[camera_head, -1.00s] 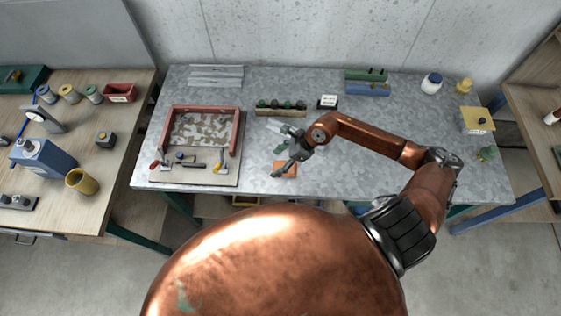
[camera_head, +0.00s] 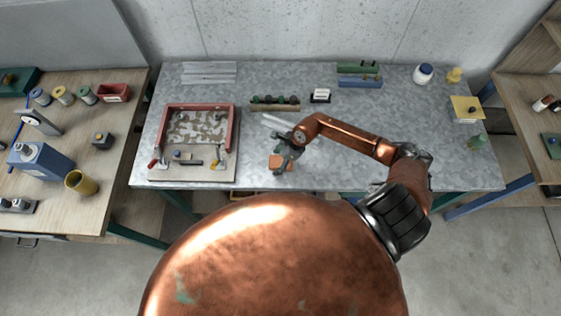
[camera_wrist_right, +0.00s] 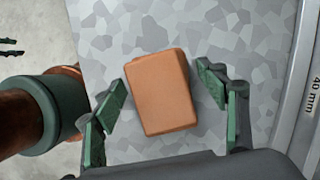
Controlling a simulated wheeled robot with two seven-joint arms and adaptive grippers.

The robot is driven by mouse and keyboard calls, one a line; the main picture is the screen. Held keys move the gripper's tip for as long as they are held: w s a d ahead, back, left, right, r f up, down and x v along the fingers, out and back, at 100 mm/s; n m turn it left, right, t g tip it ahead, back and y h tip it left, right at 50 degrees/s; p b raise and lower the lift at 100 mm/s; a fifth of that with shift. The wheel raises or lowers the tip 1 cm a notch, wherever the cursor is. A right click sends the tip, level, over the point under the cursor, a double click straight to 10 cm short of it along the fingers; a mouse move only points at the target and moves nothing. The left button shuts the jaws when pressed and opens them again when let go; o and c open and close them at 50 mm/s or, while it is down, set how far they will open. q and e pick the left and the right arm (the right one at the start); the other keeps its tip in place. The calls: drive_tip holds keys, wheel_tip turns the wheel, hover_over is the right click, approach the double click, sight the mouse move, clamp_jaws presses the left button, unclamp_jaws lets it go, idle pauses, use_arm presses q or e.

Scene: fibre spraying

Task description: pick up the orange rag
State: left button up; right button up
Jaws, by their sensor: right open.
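The orange rag (camera_wrist_right: 160,92) lies flat on the grey metal table as a folded, slightly turned rectangle. In the head view the rag (camera_head: 275,161) is near the table's front edge and partly covered by my right gripper (camera_head: 283,166). In the right wrist view my right gripper (camera_wrist_right: 165,110) is open, with one green finger on each side of the rag. The fingers look apart from it, and the jaws are empty.
The table (camera_head: 350,175) is clear to the right of the rag.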

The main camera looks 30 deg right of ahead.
sight(275, 161)
drive_tip(key=shift+c, duration=0.5)
drive_tip(key=c, duration=1.1)
drive_tip(key=shift+c, duration=0.2)
drive_tip(key=shift+r, duration=0.15)
drive_tip(key=shift+r, duration=0.2)
wheel_tip(275, 161, up, 2)
drive_tip(key=shift+s+d+r+b, duration=0.1)
drive_tip(key=shift+r+b, duration=0.15)
drive_tip(key=shift+b, duration=0.75)
drive_tip(key=s+r+b, duration=0.3)
drive_tip(key=s+r, duration=0.7)
drive_tip(key=s, duration=0.4)
